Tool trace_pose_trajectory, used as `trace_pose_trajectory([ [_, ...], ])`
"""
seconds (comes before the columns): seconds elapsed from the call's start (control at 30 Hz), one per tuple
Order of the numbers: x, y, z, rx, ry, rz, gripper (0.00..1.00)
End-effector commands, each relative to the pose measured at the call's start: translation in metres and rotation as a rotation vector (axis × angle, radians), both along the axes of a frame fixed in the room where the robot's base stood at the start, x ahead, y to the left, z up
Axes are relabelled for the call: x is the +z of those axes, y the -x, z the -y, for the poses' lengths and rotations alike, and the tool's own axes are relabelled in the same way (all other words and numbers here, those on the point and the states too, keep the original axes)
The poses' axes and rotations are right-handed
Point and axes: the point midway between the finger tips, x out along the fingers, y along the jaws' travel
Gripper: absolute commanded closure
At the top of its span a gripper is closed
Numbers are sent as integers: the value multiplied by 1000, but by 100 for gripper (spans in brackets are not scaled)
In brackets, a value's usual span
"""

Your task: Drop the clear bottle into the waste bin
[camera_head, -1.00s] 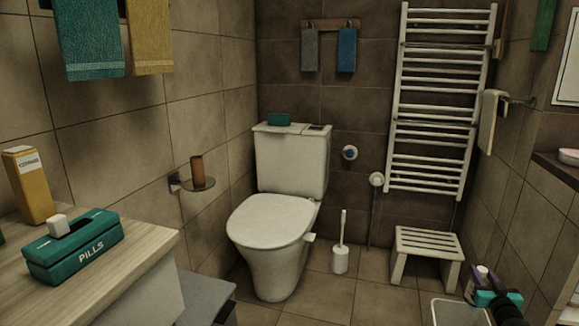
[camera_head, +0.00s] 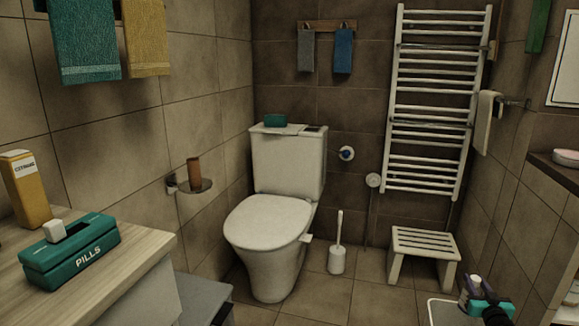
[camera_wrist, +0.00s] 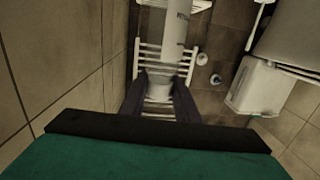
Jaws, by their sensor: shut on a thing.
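My gripper (camera_head: 488,296) is at the bottom right of the head view, low near the right wall. In the wrist view my gripper's dark fingers (camera_wrist: 160,88) close on the clear bottle (camera_wrist: 178,30), which has a pale label with dark lettering. In the head view the bottle (camera_head: 474,283) shows small beside the gripper, with purple and white parts. A pale-rimmed open container, which looks like the waste bin (camera_head: 430,312), is cut off by the bottom edge, just left of the gripper. Its inside is mostly out of view.
A white slatted stool (camera_head: 424,240) stands behind the bin, below the towel radiator (camera_head: 437,105). The toilet (camera_head: 268,225) and brush (camera_head: 337,258) are further left. A counter (camera_head: 150,240) with a teal pill box (camera_head: 72,252) is at the left. Floor shows between toilet and bin.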

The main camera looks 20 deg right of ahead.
Motion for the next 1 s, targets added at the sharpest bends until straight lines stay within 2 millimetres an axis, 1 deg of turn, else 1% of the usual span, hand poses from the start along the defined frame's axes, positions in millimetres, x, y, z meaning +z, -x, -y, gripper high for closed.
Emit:
trace_pose_trajectory([
  [0.1, -10, 0, 0, 1, -2, 0, 100],
  [0.3, -21, 0, 0, 1, -1, -1, 100],
  [0.67, -23, 0, 0, 0, 0, 0, 100],
  [0.7, -23, 0, 0, 0, 0, 0, 67],
  [0.77, -23, 0, 0, 0, 0, 0, 56],
  [0.8, -23, 0, 0, 0, 0, 0, 50],
  [1.0, -23, 0, 0, 0, 0, 0, 50],
])
